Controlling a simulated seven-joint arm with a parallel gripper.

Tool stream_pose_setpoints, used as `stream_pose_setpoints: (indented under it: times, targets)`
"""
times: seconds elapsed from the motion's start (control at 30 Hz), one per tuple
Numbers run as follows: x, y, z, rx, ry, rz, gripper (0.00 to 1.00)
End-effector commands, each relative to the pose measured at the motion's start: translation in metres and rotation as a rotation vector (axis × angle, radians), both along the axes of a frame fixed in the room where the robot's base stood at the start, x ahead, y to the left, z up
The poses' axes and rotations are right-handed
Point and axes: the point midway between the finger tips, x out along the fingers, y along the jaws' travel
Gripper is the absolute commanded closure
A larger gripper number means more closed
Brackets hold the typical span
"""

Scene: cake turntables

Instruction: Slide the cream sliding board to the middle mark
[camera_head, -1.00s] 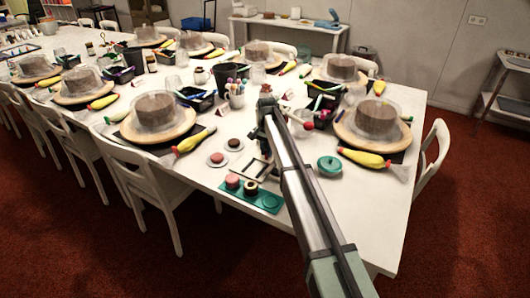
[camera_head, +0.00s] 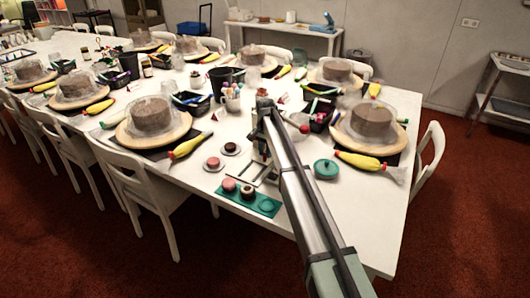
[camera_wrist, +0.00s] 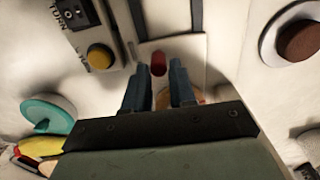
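In the wrist view a cream board (camera_wrist: 187,48) with a small red knob (camera_wrist: 158,59) lies just ahead of my gripper (camera_wrist: 161,75). The two dark fingers are apart, with the red knob showing in the gap between them; I cannot tell whether they touch it. Dark rail lines (camera_wrist: 196,14) run away from the board on both sides. A yellow button (camera_wrist: 100,57) and a dark label reading "TURN" stand to its left. In the head view the dark-edged track (camera_head: 268,180) is partly hidden by my arm. No middle mark is clearly readable.
A green tray (camera_head: 266,206) with small cakes lies at the near table edge. A teal lidded dish (camera_head: 326,169) is right of my arm. Two small plates with cakes, one of them pink (camera_head: 213,163), are to the left. Cake turntables (camera_head: 368,125) stand around.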

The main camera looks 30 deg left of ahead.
Motion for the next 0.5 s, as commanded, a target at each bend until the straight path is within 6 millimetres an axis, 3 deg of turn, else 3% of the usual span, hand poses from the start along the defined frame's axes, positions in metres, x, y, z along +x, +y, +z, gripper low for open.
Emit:
stream_pose_setpoints:
  times: [0.2, 0.5]
  targets:
    - [-0.0018, 0.0000, -0.0003, -0.001, 0.004, 0.001, 0.55]
    - [-0.0028, -0.0001, 0.0015, -0.001, 0.006, 0.001, 0.55]
